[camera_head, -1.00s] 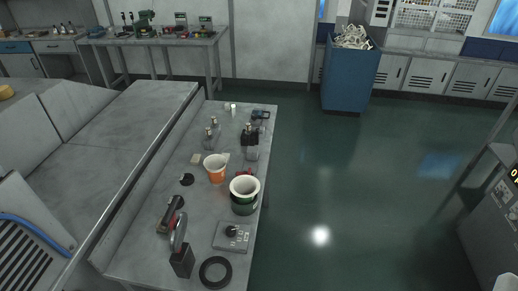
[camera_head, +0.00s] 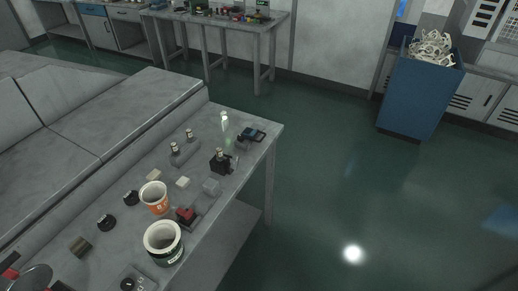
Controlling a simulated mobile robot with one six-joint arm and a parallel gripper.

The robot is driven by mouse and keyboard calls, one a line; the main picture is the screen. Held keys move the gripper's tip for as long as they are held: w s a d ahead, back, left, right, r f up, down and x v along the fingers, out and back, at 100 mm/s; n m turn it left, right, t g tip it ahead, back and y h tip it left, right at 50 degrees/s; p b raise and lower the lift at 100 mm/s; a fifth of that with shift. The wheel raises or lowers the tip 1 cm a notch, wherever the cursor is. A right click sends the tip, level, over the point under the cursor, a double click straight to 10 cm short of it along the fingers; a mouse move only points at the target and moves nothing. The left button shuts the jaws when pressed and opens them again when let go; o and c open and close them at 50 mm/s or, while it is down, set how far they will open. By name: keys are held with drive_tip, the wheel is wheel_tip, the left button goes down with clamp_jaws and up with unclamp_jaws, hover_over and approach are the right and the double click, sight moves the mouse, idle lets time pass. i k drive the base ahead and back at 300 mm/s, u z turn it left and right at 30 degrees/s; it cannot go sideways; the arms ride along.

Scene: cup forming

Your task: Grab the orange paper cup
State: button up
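The orange paper cup (camera_head: 154,199) stands upright on the grey metal table (camera_head: 225,188), left of the table's middle in the head view. It has a white rim and an orange body. A larger dark green cup with a white rim (camera_head: 164,243) stands just in front of it. A small red and black item (camera_head: 186,214) lies to the right of the orange cup. My gripper does not show in this view.
Small black parts (camera_head: 107,222) lie left of the cup. Bottles (camera_head: 188,136) and a black device (camera_head: 221,161) stand farther back. A blue bin (camera_head: 415,97) stands at the back right. The green floor (camera_head: 345,185) right of the table is clear.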

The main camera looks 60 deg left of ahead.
sight(153, 193)
drive_tip(key=u, duration=0.05)
drive_tip(key=i, duration=0.4)
drive_tip(key=u, duration=1.25)
drive_tip(key=k, duration=0.1)
drive_tip(key=u, duration=2.25)
drive_tip(key=i, duration=1)
drive_tip(key=u, duration=0.15)
drive_tip(key=k, duration=0.9)
drive_tip(key=z, duration=0.2)
drive_tip(key=i, duration=0.6)
drive_tip(key=u, duration=0.05)
